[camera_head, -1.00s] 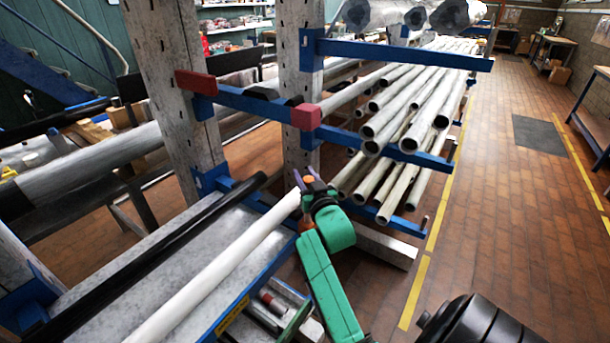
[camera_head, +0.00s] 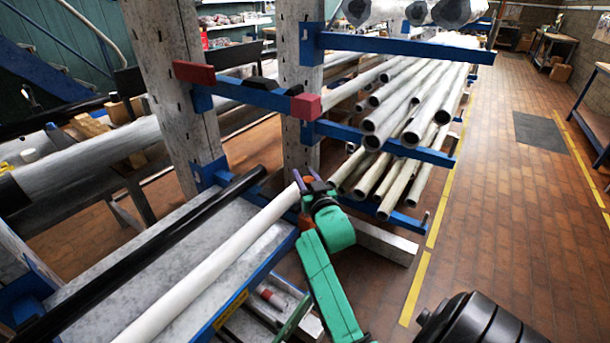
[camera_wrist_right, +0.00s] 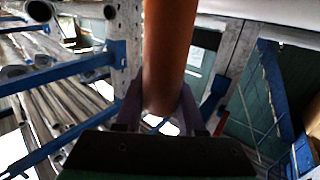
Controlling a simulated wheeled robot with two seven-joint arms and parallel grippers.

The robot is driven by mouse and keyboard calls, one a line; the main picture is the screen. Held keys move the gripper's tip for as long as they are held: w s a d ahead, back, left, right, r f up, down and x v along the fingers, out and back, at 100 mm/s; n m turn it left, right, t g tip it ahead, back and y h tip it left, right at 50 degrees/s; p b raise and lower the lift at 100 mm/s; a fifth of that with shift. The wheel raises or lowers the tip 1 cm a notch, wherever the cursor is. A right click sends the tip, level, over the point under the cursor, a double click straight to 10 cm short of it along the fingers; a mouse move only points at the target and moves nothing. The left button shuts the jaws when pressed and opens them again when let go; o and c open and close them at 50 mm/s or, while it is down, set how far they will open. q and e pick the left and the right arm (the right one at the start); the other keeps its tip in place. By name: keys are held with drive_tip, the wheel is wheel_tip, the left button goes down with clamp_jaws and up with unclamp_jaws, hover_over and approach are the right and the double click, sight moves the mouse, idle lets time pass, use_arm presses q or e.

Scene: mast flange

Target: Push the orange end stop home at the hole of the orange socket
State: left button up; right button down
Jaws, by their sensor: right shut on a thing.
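My right gripper (camera_head: 308,183), with purple fingers on a green arm, is at the far end of a long white pipe (camera_head: 215,265) in the head view. In the right wrist view the gripper (camera_wrist_right: 160,115) is shut on the orange end stop (camera_wrist_right: 168,50), a brown-orange cylinder standing up between the two fingers. My left gripper is not in view.
A blue rack arm with red end blocks (camera_head: 306,106) runs just above the gripper. Several grey pipes (camera_head: 420,100) lie on blue arms behind it to the right. A black pipe (camera_head: 150,255) lies beside the white one. The tiled floor (camera_head: 490,200) at right is clear.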

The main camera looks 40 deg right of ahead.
drive_tip(key=shift+f+b, duration=0.5)
drive_tip(key=shift+f, duration=0.3)
drive_tip(key=shift+c, duration=2.2)
unclamp_jaws()
